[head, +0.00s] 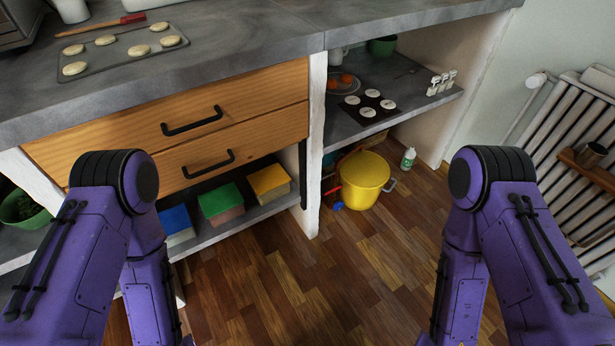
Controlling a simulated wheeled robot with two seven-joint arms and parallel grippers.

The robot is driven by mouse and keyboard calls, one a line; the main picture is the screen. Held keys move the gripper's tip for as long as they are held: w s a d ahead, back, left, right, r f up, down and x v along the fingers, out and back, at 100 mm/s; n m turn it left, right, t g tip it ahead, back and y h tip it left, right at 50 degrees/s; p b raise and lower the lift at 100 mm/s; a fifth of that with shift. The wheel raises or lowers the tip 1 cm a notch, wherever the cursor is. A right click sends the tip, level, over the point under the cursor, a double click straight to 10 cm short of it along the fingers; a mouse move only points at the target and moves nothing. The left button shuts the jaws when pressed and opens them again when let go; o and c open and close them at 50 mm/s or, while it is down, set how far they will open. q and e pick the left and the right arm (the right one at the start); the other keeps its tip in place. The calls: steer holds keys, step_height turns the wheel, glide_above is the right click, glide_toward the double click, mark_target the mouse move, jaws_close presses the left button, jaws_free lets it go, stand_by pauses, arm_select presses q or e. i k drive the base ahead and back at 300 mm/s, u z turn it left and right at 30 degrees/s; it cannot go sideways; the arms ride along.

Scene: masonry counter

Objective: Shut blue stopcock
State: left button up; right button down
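A small blue part (338,206), which looks like the blue stopcock handle, shows low under the counter, just left of the yellow bucket (364,181). A red part (333,190), perhaps a second handle, sits just above it. Both are small, and the bucket and the white upright hide some of what is around them. I cannot tell which way the blue handle is turned. My two purple arms come in at the lower left and lower right, but both grippers are out of the picture.
A white bottle (408,158) stands right of the bucket. The white upright (316,150) borders the alcove on the left. Shelves with coloured boxes (221,203) and drawers are left of it; a radiator (575,130) is at right. The wooden floor (310,270) in front is clear.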

mark_target(338, 205)
steer(key=u, duration=0.75)
steer(key=k, duration=0.7)
steer(key=z, duration=0.85)
steer(key=i, duration=0.5)
steer(key=u, duration=0.1)
steer(key=k, duration=1.7)
steer(key=z, duration=0.75)
steer(key=i, duration=2.5)
steer(key=u, duration=0.15)
